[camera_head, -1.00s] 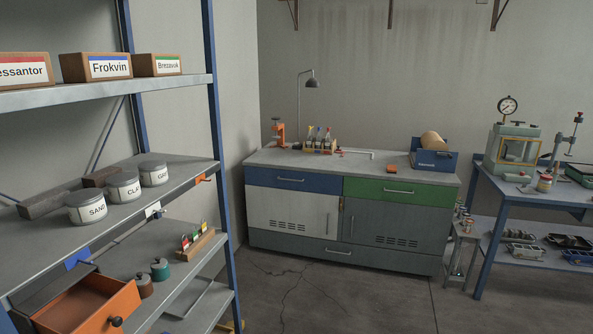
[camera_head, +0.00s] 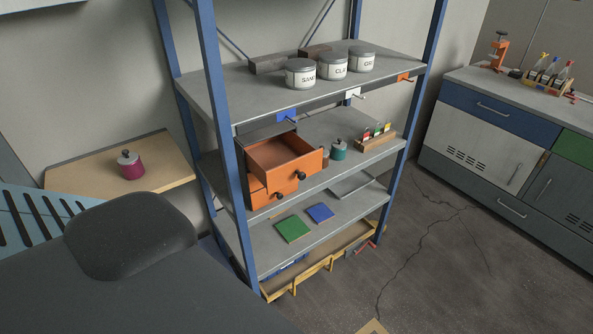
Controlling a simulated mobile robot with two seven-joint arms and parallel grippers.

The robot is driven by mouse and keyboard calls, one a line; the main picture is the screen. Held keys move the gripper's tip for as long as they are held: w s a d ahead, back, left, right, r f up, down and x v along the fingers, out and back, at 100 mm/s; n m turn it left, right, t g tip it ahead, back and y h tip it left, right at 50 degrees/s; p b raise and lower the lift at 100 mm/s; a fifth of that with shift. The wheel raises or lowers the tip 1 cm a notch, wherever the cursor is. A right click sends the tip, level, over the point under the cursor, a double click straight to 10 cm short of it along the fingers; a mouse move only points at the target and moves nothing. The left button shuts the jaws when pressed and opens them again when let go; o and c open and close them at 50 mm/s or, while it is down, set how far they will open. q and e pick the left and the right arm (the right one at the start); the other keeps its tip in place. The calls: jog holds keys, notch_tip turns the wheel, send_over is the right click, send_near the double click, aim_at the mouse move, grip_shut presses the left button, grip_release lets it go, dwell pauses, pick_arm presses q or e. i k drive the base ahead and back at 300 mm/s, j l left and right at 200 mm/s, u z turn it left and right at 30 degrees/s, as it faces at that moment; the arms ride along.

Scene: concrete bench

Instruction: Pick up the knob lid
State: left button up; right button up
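A magenta jar (camera_head: 132,171) stands upright on a light wooden table at the left. A grey lid (camera_head: 127,158) with a small knob sits on top of it. A teal jar (camera_head: 339,152) with a knobbed top stands on the middle shelf, right of an open orange drawer. A brown jar (camera_head: 325,161) beside it is mostly hidden by the drawer. I cannot tell which knob lid the task means. Neither of my grippers is in view.
A blue-posted shelf rack (camera_head: 226,150) stands in the centre, with labelled tins (camera_head: 300,75) on its upper shelf. The wooden table (camera_head: 80,174) has free room around the jar. An open orange drawer (camera_head: 283,155) juts forward. Cracked floor (camera_head: 440,260) is clear at right.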

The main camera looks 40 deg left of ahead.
aim_at(127, 158)
jog(key=u, duration=2.35)
